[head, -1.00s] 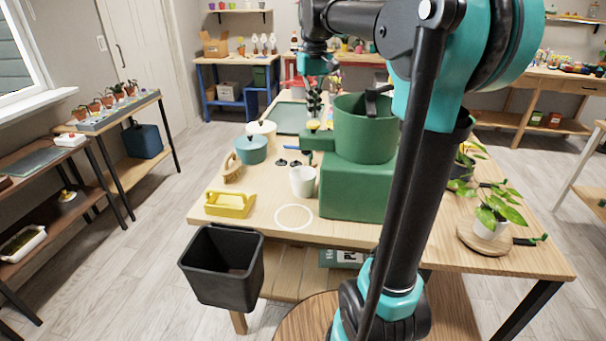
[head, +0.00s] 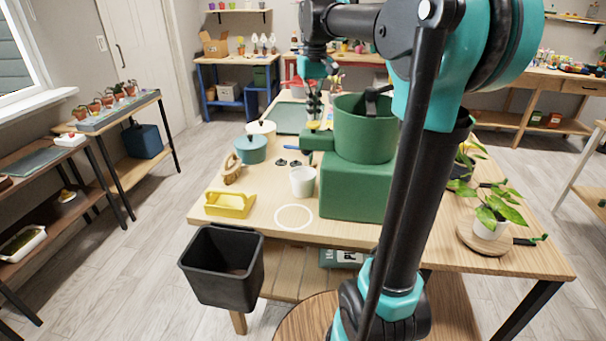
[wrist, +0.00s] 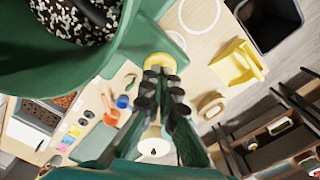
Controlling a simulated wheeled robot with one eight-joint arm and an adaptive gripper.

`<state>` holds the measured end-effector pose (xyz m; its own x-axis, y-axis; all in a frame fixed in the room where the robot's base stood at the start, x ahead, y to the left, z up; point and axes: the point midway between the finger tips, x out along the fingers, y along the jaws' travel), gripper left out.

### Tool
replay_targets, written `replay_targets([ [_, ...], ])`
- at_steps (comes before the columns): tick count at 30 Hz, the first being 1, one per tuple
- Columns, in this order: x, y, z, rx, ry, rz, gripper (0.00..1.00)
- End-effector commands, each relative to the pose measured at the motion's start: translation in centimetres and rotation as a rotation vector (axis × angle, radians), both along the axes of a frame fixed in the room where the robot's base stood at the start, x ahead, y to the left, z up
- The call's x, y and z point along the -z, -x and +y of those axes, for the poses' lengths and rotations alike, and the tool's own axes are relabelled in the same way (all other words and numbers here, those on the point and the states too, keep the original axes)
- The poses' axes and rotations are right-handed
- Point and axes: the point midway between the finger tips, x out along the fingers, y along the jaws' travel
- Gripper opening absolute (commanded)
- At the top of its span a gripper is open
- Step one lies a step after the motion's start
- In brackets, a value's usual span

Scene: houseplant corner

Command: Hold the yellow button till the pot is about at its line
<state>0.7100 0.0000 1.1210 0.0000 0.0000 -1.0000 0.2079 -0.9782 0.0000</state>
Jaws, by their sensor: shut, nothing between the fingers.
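The yellow button (head: 313,126) sits on a green arm of the green dispenser (head: 355,190); it also shows in the wrist view (wrist: 160,61). My gripper (head: 313,116) is shut and empty, pointing down with its fingertips (wrist: 161,76) right at the button. I cannot tell whether they touch or press it. The white pot (head: 303,182) stands upright on the table, left of the dispenser's body. Its inside looks pale; I see no dark mix in it, and its line cannot be made out. The dispenser's hopper (head: 364,135) holds black-and-white speckled mix (wrist: 75,18).
A white ring (head: 293,217) is marked on the table in front of the pot. A yellow tray (head: 230,204), a teal pot (head: 251,150) and a wooden item (head: 232,170) stand to the left. A black bin (head: 222,268) is at the front edge. A plant (head: 490,218) stands right.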

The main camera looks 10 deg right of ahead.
Motion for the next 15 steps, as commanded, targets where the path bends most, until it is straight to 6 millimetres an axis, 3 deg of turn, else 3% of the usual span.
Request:
replay_targets([
  [15,1.9,0.0,0.0,0.000,0.000,0.000,0.00],
])
